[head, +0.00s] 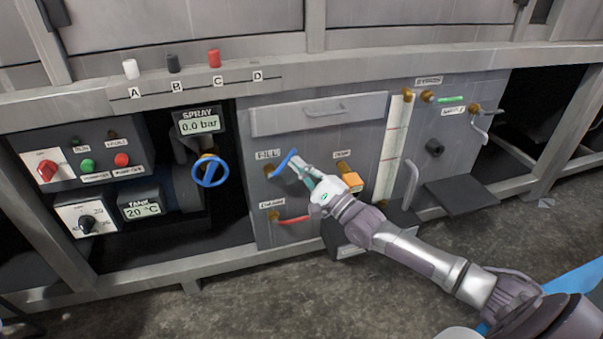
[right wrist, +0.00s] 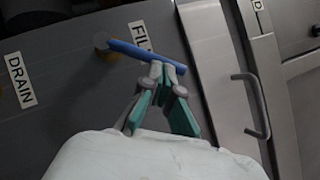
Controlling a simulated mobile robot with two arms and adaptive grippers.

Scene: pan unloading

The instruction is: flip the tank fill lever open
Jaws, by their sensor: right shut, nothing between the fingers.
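The tank fill lever is a blue handle (head: 284,163) on a brass valve (head: 268,171) just below the FILL label. In the head view it slants up to the right from the valve. In the right wrist view the blue lever (right wrist: 140,50) runs from the brass fitting across to just beyond my fingertips. My right gripper (head: 297,163) is shut and empty, with its fingertips (right wrist: 163,68) at the lever's free end. They look to be touching it or very close; I cannot tell which. My left gripper is not in view.
Below is a red drain lever (head: 293,219); to the right is an orange-handled valve (head: 352,181). A drawer (head: 318,113) with a handle is above. A blue handwheel (head: 210,171) is at the left, and a sight tube (head: 393,150) at the right.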

